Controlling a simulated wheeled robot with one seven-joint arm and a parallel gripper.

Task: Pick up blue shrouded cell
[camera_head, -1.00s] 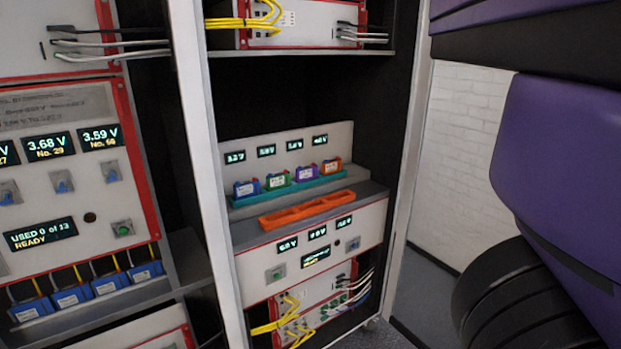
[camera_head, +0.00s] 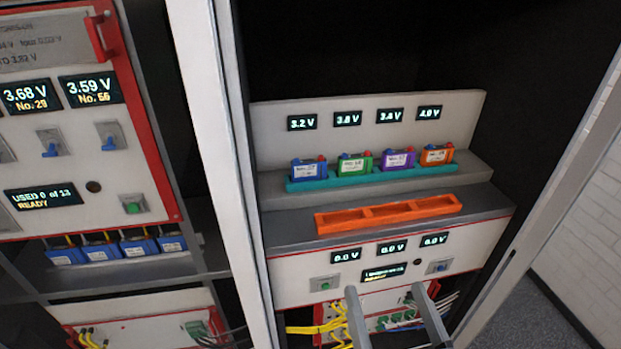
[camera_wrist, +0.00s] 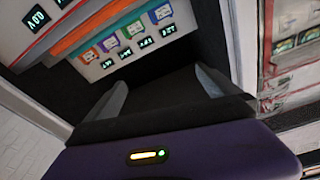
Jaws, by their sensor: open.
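The blue shrouded cell (camera_head: 309,170) stands at the left end of a teal tray (camera_head: 372,176) on the rack shelf, under the 3.2 V display. Green (camera_head: 354,165), purple (camera_head: 397,160) and orange (camera_head: 437,155) cells stand to its right. My gripper (camera_head: 386,289) shows at the bottom of the head view, open and empty, in front of the lower panel and below the cells. In the wrist view the row appears turned around, with the blue cell (camera_wrist: 157,14) at the right end, well beyond the open fingers (camera_wrist: 160,80).
An empty orange tray (camera_head: 388,213) lies on the ledge in front of the teal tray. A white rack post (camera_head: 207,130) stands to the left. Beyond it, several blue cells (camera_head: 118,247) sit in the left rack. Yellow cables (camera_head: 318,329) hang below.

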